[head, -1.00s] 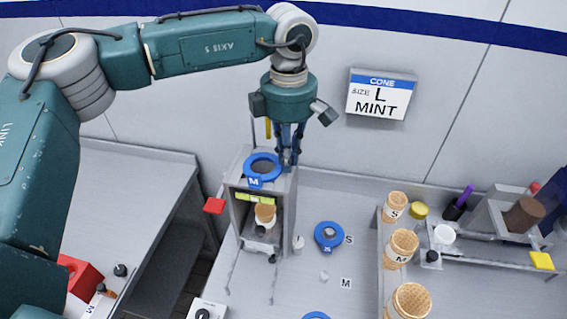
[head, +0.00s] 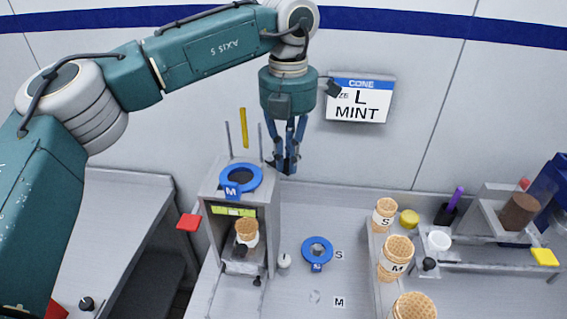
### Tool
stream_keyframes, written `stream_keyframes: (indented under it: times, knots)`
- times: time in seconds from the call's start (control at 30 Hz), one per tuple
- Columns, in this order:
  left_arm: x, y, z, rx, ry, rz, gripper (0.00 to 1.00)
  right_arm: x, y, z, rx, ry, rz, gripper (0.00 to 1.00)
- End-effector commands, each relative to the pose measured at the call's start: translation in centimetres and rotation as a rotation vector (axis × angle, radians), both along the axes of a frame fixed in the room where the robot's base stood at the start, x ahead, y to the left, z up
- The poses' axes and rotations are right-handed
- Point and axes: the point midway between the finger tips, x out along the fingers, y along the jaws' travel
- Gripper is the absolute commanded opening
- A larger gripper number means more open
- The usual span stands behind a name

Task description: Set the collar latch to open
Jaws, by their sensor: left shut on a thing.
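The blue collar ring (head: 257,177) marked M lies on top of the grey dispenser housing (head: 211,187). My left gripper (head: 287,166) points down just right of the housing's top, at the collar's right. Its fingers are close together and shut on a small dark piece, which I take for the collar latch; the fingertips mostly hide it, so its setting cannot be read. A waffle cone (head: 246,230) stands in the housing's open front, under a green display (head: 233,211). My right gripper is not in view.
A second blue ring (head: 317,245) lies on the bench near the S label (head: 339,255). Cones S (head: 384,214) and M (head: 395,259) stand in a rack on the right. A red square (head: 189,222) juts out left of the housing. The wall sign (head: 358,99) reads L MINT.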

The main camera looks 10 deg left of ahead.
Motion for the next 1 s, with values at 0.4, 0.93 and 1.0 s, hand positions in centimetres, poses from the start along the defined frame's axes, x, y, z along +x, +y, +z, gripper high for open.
stream_keyframes:
  times: [0.4,0.93,1.0]
  knots:
    - [0.55,-0.27,0.25,-0.001,-0.004,0.106,0.0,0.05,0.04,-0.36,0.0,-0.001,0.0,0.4]
    - [0.54,-0.27,0.21,0.0,-0.004,0.108,0.31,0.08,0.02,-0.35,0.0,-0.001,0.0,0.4]
    - [0.52,-0.27,0.16,0.001,-0.003,0.108,0.31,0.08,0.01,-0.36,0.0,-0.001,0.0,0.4]
